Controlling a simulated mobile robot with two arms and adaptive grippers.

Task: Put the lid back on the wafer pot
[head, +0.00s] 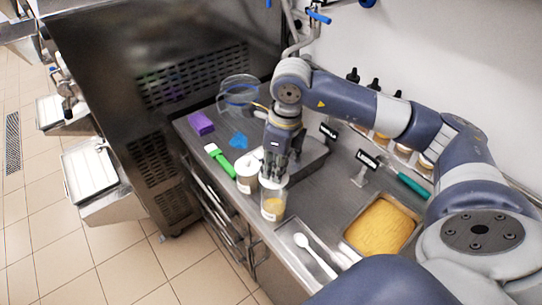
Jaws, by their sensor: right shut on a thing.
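A clear pot (272,208) with yellowish contents and a pale label stands on the steel counter. I take it to be the wafer pot. My right gripper (279,168) points down directly over it and is shut on a pale lid-like piece (273,183) at the pot's top. The fingers hide part of this piece, and I cannot tell whether it rests on the rim or is just above it. A white pot (246,181) with a brownish label stands close on the left. My left gripper is not in view.
A green-handled spatula (220,160), blue piece (238,141) and purple block (201,123) lie on the left. A white spoon (315,255) lies in front, beside a tray of yellow food (381,226). Sign holders (365,167) and bottles (374,90) stand towards the wall.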

